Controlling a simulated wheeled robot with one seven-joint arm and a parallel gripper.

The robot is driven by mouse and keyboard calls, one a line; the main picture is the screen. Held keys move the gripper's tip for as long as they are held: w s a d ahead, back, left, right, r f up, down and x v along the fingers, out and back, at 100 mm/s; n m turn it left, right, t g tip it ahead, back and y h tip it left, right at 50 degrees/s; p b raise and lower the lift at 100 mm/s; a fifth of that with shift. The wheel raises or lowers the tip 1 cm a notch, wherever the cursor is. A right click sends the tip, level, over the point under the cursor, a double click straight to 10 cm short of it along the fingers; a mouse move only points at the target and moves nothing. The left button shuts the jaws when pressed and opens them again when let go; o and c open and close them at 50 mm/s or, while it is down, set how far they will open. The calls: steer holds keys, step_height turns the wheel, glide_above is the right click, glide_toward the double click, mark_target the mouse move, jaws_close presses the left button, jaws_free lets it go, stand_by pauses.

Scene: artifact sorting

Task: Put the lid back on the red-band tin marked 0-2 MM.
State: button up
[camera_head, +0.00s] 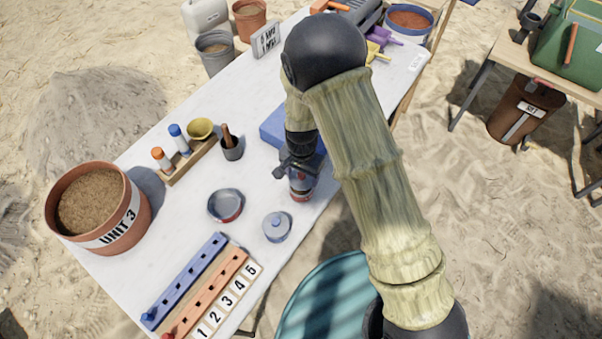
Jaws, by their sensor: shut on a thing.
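My gripper (296,166) points down near the table's right edge. It is shut on a small grey object with red on it (301,187). The fingers cover its upper part, and I cannot tell whether it is a tin, a lid or both. A shallow, round, open grey tin (226,206) with some red on its side stands to the left on the white table. A round grey-blue lid-like piece with a knob (277,226) is between them, nearer the front. No 0-2 MM marking is readable on any of these.
Bare tabletop lies around the open tin.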

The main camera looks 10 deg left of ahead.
steer(key=shift+f+b, duration=0.5)
steer(key=shift+f, duration=0.6)
steer(key=shift+p, duration=0.3)
stand_by(0.4)
steer(key=shift+a+f, duration=0.1)
steer(key=shift+f, duration=0.05)
stand_by(1.5)
steer(key=o, duration=1.2)
